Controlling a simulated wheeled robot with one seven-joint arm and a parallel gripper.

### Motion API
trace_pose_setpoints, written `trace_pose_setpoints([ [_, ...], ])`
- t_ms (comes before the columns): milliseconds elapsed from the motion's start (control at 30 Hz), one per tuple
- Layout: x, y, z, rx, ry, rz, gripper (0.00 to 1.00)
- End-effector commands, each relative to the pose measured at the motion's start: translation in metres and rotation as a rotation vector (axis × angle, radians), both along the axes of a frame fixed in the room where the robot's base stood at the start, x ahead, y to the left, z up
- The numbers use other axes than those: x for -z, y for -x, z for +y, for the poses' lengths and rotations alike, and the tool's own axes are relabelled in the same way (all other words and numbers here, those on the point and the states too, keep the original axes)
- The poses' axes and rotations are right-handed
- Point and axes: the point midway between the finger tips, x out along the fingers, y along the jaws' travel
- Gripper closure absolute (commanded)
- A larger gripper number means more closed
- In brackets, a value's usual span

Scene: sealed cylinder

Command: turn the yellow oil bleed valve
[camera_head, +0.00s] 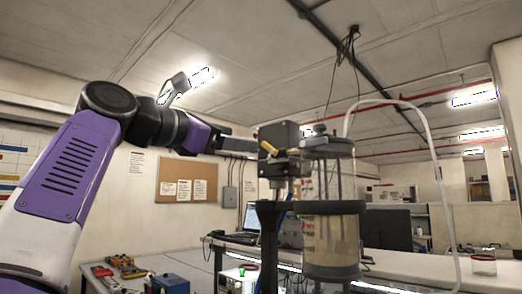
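The yellow oil bleed valve (268,148) shows as a small tilted yellow handle on the left face of a dark block. The block (284,136) sits at the top of a stand, left of the sealed cylinder (331,222). The cylinder is clear, with a dark top and rods inside. My gripper (252,147) comes in from the left, its tips close to the yellow handle. I cannot tell whether they touch it, or whether the fingers are apart.
A clear hose (425,130) arches from the cylinder top down to the right. A workbench (190,268) with tools and a blue box (170,284) lies at lower left. A laptop (252,217) and a dark monitor (387,228) stand behind. A black cable hangs from the ceiling.

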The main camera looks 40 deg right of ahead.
Motion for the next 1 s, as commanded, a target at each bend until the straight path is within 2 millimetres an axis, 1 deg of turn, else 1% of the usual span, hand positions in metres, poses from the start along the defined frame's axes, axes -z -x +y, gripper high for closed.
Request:
trace_pose_setpoints([
  [33,0.009,0.004,-0.001,0.011,-0.042,-0.052,0.29],
  [100,0.015,0.008,-0.001,0.025,-0.069,-0.102,0.29],
  [167,0.016,0.008,-0.003,0.029,-0.074,-0.125,0.29],
  [267,0.015,0.009,-0.010,0.030,-0.073,-0.139,0.29],
  [367,0.014,0.008,-0.022,0.030,-0.072,-0.139,0.29],
  [600,0.013,0.008,-0.059,0.031,-0.070,-0.136,0.29],
  [700,0.013,0.007,-0.070,0.029,-0.069,-0.134,0.29],
  [833,0.014,0.007,-0.078,0.029,-0.069,-0.134,0.29],
  [1000,0.015,0.006,-0.080,0.029,-0.068,-0.134,0.29],
])
